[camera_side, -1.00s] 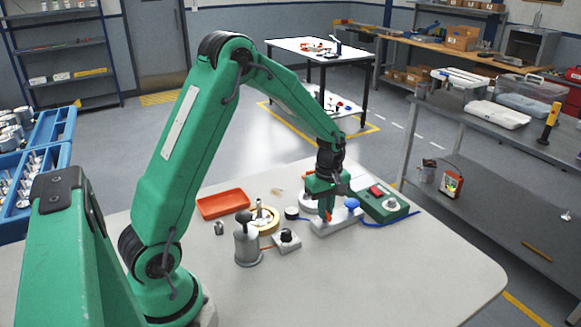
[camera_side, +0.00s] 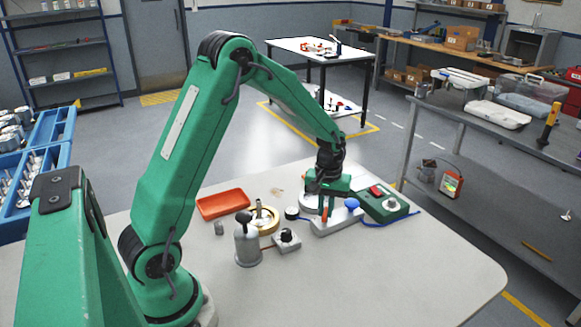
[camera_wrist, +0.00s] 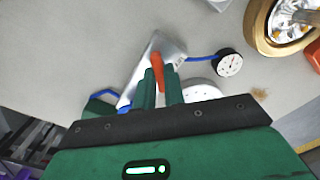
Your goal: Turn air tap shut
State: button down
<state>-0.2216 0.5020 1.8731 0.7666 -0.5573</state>
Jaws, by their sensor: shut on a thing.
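In the wrist view the block (camera_wrist: 166,47) lies slanted, and the orange lever (camera_wrist: 157,68) stands between my two green fingers. My gripper (camera_side: 327,204) points down over the block and is shut on the lever; it also shows in the wrist view (camera_wrist: 159,75). My fingers hide part of the lever and block. A blue hose joins the block to a round black-rimmed gauge (camera_wrist: 229,62).
A green box (camera_side: 385,204) with a red button sits just right of the tap. A white disc (camera_wrist: 202,91) lies close behind my fingers. The bench front right is clear.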

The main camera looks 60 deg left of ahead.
aim_at(326, 211)
jog(key=m, duration=0.4)
jog(key=shift+r+m, duration=0.1)
jog(key=shift+m, duration=0.3)
jog(key=m, duration=0.4)
jog(key=c, duration=1.5)
grip_release()
jog(key=shift+r, duration=3.85)
